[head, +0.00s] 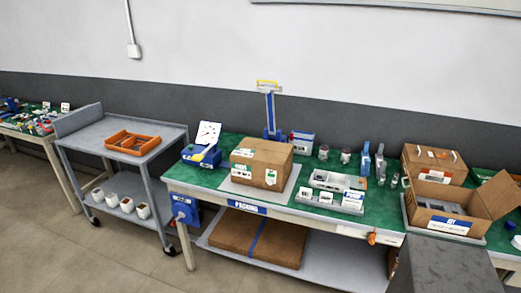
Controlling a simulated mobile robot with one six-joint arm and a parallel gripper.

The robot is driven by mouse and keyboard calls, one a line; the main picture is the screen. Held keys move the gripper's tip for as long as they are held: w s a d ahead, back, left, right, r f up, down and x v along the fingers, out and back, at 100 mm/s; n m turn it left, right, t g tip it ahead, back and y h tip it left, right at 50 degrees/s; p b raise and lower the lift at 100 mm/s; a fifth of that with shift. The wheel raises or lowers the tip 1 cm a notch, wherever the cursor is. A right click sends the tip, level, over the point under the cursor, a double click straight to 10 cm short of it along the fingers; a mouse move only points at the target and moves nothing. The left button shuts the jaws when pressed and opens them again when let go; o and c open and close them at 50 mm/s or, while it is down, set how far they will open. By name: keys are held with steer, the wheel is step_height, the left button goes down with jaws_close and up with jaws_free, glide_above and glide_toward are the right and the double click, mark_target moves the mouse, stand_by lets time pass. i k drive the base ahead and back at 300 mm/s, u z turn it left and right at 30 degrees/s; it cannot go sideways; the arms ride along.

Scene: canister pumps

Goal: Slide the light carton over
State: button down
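A closed brown carton (262,162) with white and green labels sits on a pale grey plate (290,185) on the green-topped packing bench (228,198). A second closed carton (434,164), with orange marks on top, stands at the back right of the bench. An open carton (458,208) with raised flaps and grey contents stands in front of it. The frame does not show which carton is light. My gripper is not in view.
A blue device with a dial (204,145) stands left of the closed carton, and a blue post scale (270,110) behind it. Grey trays (338,190) lie to its right. A grey cart (122,150) with an orange tray (133,143) stands to the left.

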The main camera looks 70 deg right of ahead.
mark_target(254, 162)
steer(key=z, duration=0.7)
steer(key=k, duration=0.15)
steer(key=u, duration=2.3)
steer(key=k, duration=1.85)
steer(key=z, duration=1.2)
